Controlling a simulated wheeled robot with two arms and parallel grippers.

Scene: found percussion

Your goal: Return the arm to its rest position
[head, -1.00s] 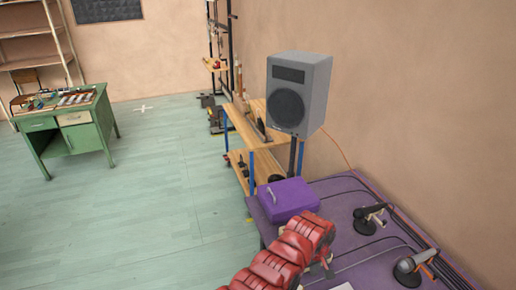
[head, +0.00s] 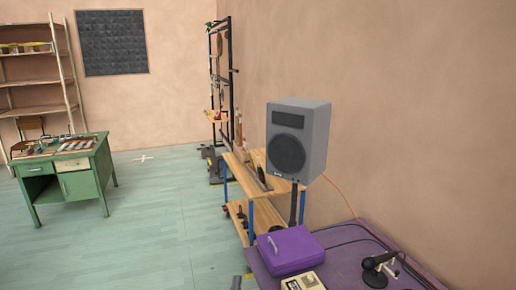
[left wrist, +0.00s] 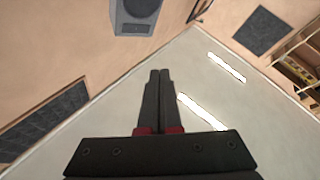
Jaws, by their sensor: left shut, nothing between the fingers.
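My left gripper shows in the left wrist view (left wrist: 160,73), with its two dark fingers pressed together and nothing between them. The fingers point up toward the pale ceiling and touch nothing there. In the head view only a small dark tip, apparently of the left gripper (head: 236,283), shows at the bottom edge, left of the purple table (head: 345,266). The rest of my left arm is out of the head view. My right gripper is in neither view.
A purple case (head: 290,249) and a microphone (head: 377,270) are on the purple table. A grey speaker (head: 298,139) stands on a post behind them, near a wooden shelf unit (head: 265,216). A green desk (head: 80,182) stands left. The floor between is clear.

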